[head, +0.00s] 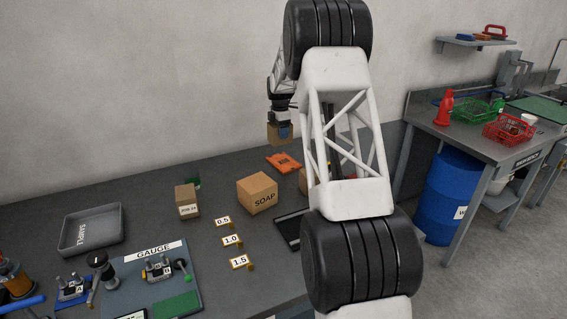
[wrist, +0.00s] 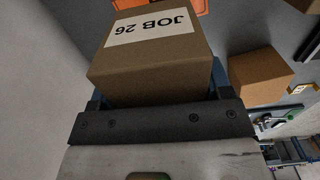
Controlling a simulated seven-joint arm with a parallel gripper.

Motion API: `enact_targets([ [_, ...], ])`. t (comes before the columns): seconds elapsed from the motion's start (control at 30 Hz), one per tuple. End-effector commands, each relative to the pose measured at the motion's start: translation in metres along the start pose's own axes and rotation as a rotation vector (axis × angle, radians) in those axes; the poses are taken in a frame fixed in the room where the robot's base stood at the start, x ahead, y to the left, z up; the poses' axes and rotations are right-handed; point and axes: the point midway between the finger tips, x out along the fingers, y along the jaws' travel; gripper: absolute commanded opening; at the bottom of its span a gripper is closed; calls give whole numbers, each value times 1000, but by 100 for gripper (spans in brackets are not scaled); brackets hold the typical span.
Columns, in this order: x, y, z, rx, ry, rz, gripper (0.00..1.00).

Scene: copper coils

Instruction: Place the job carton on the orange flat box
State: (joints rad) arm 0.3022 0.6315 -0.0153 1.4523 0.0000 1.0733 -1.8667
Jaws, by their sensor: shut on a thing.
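The held job carton (head: 273,133) is a small brown box in the air. In the wrist view the carton (wrist: 150,62) fills the upper middle, with a white label reading JOB 26. My gripper (head: 280,131) is shut on it, with blue fingers at its sides in the wrist view. The orange flat box (head: 283,162) lies on the dark bench below the held carton, near the wall. In the wrist view the orange flat box (wrist: 198,5) shows only in part behind the carton, which hides its middle.
A SOAP carton (head: 257,194) stands in front of the orange box. A smaller labelled carton (head: 187,203) stands to the left. Another brown carton (head: 304,181) is partly hidden by my arm. A grey SAMPLE tray (head: 91,231), a GAUGE board (head: 122,287) and several number tags (head: 231,240) lie nearer.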

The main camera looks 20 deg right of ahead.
Motion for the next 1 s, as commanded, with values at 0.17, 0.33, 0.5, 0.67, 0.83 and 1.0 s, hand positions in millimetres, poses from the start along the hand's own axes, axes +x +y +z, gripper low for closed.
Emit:
enact_targets([
  [0.17,-1,-1,16,-5,0,1,43],
  [0.33,-1,-1,17,-7,0,1,43],
  [0.5,-1,-1,17,-6,0,1,43],
  [0.67,7,-1,16,-6,0,0,43],
  [0.83,27,-1,16,-6,1,-2,43],
  [1.0,50,-1,16,-6,0,-1,43],
])
